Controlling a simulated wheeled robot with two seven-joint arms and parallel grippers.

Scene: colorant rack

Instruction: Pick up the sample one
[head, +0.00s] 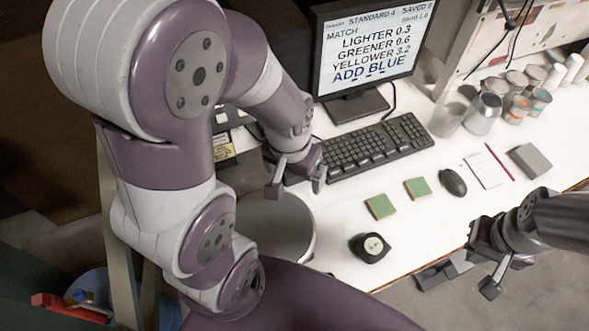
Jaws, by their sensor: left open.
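Two small green square cards lie flat on the white table, one nearer (380,206) and one further right (417,188). They look like samples, but I cannot read a label that tells which is sample one. My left gripper (296,184) is open and empty, left of the green cards, in front of the keyboard and above the rear of a round grey vessel. My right gripper (462,281) looks open and empty. It is at the lower right, by the table's front edge, apart from the cards.
The round grey vessel (290,222) stands left of a black round device (370,247). A keyboard (375,146), monitor (368,45), mouse (453,182), white paper (486,170), magenta pencil (499,161) and grey block (530,160) are around. Several cans and jars (484,114) stand at the back right.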

